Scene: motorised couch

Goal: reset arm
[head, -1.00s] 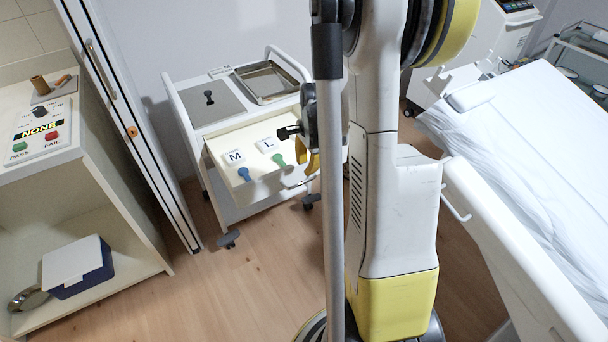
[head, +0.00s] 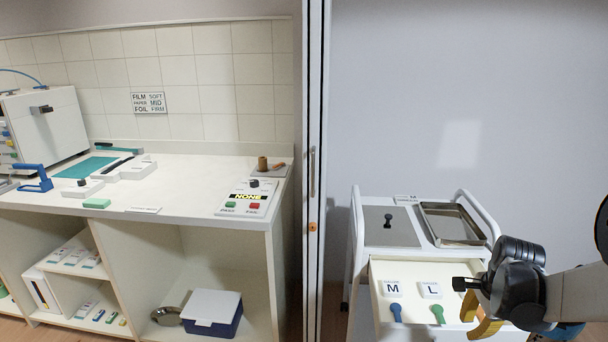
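My gripper (head: 474,316) is at the lower right of the head view, over the right part of the trolley's open drawer (head: 385,274). Its yellow fingers point left and down, and its dark wrist hides part of the drawer. The fingers overlap in this view, so I cannot tell whether they are open or shut. I see nothing clearly held. My arm enters from the right edge.
The trolley top carries a metal tray (head: 452,224) and a grey plate with a black knob (head: 388,220). A lidded blue box (head: 212,314) sits on the shelf below.

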